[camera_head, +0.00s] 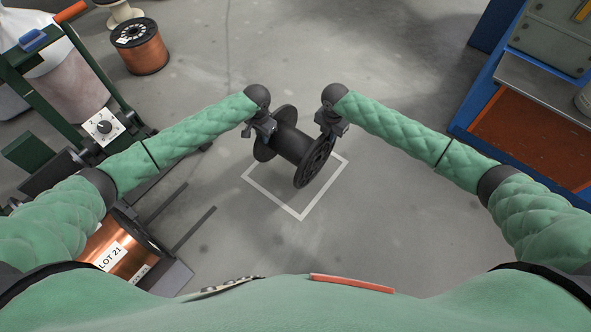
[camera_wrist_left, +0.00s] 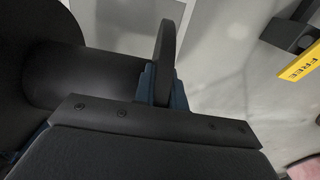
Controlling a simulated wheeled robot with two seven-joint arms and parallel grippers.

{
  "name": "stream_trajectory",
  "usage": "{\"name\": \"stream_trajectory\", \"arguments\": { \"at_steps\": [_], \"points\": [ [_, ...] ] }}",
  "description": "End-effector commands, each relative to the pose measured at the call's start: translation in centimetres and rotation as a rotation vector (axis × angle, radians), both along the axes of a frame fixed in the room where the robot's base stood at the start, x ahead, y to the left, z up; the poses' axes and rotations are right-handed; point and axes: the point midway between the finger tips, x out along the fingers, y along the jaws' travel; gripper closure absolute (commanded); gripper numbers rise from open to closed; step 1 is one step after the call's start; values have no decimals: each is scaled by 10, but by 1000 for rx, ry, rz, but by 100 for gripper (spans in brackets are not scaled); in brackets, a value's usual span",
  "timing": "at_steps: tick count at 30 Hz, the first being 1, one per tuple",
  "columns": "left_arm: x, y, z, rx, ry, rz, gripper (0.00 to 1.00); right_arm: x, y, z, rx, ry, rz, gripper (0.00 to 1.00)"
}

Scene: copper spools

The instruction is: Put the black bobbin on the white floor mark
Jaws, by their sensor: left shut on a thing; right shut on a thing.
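The black bobbin (camera_head: 293,145) hangs between my two grippers in the head view, its axis tilted in the picture. My left gripper (camera_head: 266,128) is shut on its left flange. My right gripper (camera_head: 332,128) is shut on its right flange. The white floor mark (camera_head: 300,217), a square outline, shows below and around the bobbin, which hides its far left part. I cannot tell how high the bobbin is above the floor. In the left wrist view the bobbin's black barrel (camera_wrist_left: 85,78) and a flange edge (camera_wrist_left: 166,45) between the jaws fill the left and middle.
A copper spool (camera_head: 140,50) stands at the upper left. A green machine with a dial (camera_head: 104,126) and a copper spool labelled LOT 21 (camera_head: 120,250) are at the left. A blue bench with an orange panel (camera_head: 530,135) is at the right. The floor in front of the mark is clear.

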Motion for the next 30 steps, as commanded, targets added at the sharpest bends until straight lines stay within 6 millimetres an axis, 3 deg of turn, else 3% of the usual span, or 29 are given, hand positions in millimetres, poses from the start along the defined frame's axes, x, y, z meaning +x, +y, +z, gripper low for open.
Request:
{"name": "stream_trajectory", "arguments": {
  "at_steps": [30],
  "points": [
    [1,1,-33,2,-1,1,100,0,-1,-33,-2,0,-1,100]
  ]
}}
